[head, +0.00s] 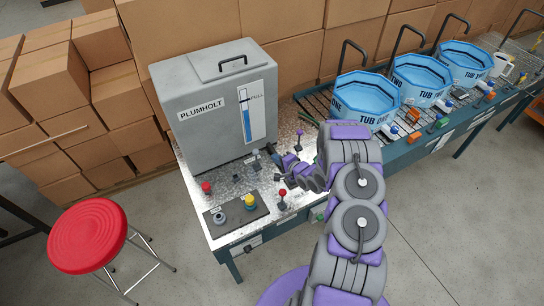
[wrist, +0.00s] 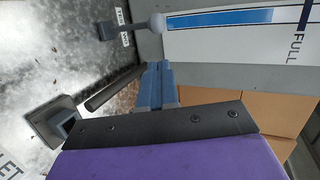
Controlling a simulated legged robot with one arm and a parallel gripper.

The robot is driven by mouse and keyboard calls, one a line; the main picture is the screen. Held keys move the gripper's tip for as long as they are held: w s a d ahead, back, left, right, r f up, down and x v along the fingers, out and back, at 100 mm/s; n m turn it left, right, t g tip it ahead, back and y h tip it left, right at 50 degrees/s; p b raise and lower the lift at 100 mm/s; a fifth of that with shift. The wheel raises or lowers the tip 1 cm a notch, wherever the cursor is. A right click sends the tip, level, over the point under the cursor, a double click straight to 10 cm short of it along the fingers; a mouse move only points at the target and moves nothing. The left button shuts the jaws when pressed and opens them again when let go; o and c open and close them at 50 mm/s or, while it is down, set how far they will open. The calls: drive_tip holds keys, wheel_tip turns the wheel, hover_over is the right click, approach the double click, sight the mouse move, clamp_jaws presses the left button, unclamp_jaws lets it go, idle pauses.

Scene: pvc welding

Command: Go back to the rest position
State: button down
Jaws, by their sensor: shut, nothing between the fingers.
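My gripper (head: 273,152) is over the metal-topped bench, in front of the grey PLUMHOLT tank (head: 200,125). In the wrist view, my gripper (wrist: 157,78) has its blue-grey fingers together with nothing held. The tank's blue FULL gauge (head: 250,115) faces the bench; the gauge also shows close by in the wrist view (wrist: 230,20). A grey lever with a rounded end (wrist: 140,25) lies beside the gauge, apart from the fingers. A grey square fitting with a dark handle (wrist: 55,118) is at the left of the wrist view.
A red knob (head: 206,187), a yellow knob (head: 250,201) and a red-topped lever (head: 282,196) stand on the bench. Blue tubs (head: 365,97) line the bench at right. A red stool (head: 87,235) is at left, stacked boxes (head: 60,85) behind. Open floor lies at the right.

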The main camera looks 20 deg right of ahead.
drive_tip(key=s+r+n+g+h+b, duration=0.6)
drive_tip(key=s+r+n+g+b, duration=0.15)
drive_tip(key=s+r, duration=0.7)
drive_tip(key=s+a+r+n+g+y+b, duration=0.1)
drive_tip(key=s+a+r+n+g+b, duration=0.1)
drive_tip(key=s+a, duration=0.5)
drive_tip(key=s+a+r+n+g+y+b, duration=0.1)
drive_tip(key=s+a+r+n+g+b, duration=0.1)
drive_tip(key=s+a, duration=0.6)
drive_tip(key=s+a+r+n+g+b, duration=0.2)
drive_tip(key=s+a, duration=0.5)
drive_tip(key=s, duration=0.9)
wheel_tip(320, 180, up, 2)
drive_tip(key=shift+a+n+g+y+b, duration=0.15)
drive_tip(key=shift+n+g+y+b, duration=0.2)
drive_tip(key=shift+n+g, duration=0.5)
